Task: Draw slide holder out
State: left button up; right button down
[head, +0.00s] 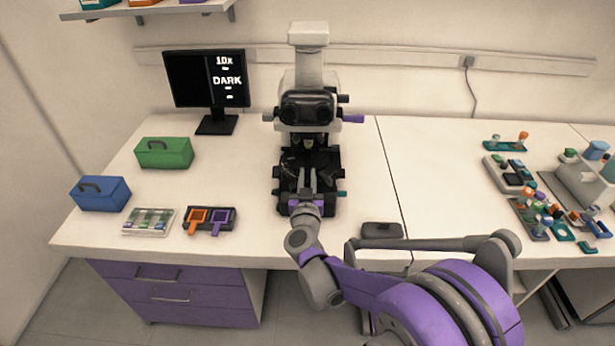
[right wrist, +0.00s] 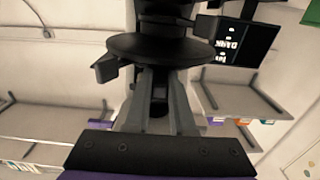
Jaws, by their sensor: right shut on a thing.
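The microscope (head: 307,78) stands at the back of the bench, with its black stage (head: 289,184) low in front. My right gripper (head: 310,183) reaches in from the front over the stage. In the right wrist view its two grey fingers (right wrist: 160,92) point up towards a round black part of the microscope (right wrist: 158,48). The right gripper is shut on the slide holder at the stage; the holder itself is mostly hidden by the fingers and too dark to make out. My left gripper is not in view.
A black rack with orange and purple frames (head: 210,218) and a slide tray (head: 149,221) lie left of the microscope. Green (head: 164,152) and blue (head: 101,193) boxes stand farther left. The monitor (head: 207,80) reads "10x DARK". A small dark block (head: 382,230) lies at the right front.

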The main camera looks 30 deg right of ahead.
jog(key=shift+a, duration=0.1)
dwell(0.5)
jog(key=w+a+b, duration=0.2)
jog(key=w+a, duration=0.6)
jog(key=a, duration=0.6)
jog(key=shift+w+b, duration=0.35)
jog(key=shift+w, duration=0.05)
jog(key=shift+a, duration=0.1)
jog(key=c, duration=0.8)
grip_release()
jog(key=shift+a, duration=0.1)
jog(key=shift+o, duration=0.2)
jog(key=v, duration=1)
jog(key=shift+s, duration=0.35)
jog(key=shift+a, duration=0.1)
